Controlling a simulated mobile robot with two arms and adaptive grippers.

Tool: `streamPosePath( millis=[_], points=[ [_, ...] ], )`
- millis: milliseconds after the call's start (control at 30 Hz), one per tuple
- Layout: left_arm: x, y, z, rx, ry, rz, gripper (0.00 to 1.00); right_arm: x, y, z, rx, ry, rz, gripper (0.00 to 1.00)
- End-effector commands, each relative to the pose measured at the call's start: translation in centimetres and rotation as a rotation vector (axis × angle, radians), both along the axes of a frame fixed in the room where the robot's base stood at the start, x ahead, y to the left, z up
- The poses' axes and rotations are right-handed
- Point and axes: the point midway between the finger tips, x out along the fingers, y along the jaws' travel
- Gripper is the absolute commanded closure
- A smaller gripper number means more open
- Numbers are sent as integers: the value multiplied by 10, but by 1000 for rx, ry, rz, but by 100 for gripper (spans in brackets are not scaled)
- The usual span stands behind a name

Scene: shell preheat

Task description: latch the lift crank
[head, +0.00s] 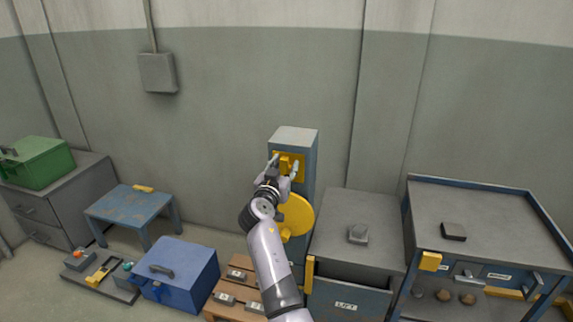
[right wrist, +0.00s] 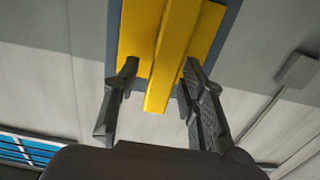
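A blue-grey post (head: 307,150) stands against the wall with a yellow plate and a raised yellow bar near its top. Below it is a yellow disc (head: 299,213), partly hidden by my right arm; I take it for the lift crank's wheel. My right gripper (head: 284,166) is at the yellow bar, its fingers spread to either side. In the right wrist view the open gripper (right wrist: 160,90) has the yellow bar (right wrist: 170,62) between its fingers, with gaps on both sides. Whether the bar is the crank's latch I cannot tell. My left gripper is out of view.
A grey cabinet (head: 372,232) labelled LIFT stands right of the post, and a larger workbench (head: 485,215) beyond it. A wooden pallet (head: 212,306), a blue box (head: 190,262) and a low blue table (head: 130,206) are to the left.

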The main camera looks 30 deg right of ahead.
Motion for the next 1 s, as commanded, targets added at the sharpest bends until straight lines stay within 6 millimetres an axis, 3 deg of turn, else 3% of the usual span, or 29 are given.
streamPosePath(
  millis=[133, 700, 1000],
  points=[
    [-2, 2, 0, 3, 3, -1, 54, 0, 0, 0, 0, 0, 0, 63],
    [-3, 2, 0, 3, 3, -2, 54, 0, 0, 0, 0, 0, 0, 100],
    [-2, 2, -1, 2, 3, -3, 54, 0, 0, 0, -5, 4, 0, 100]
  ],
)
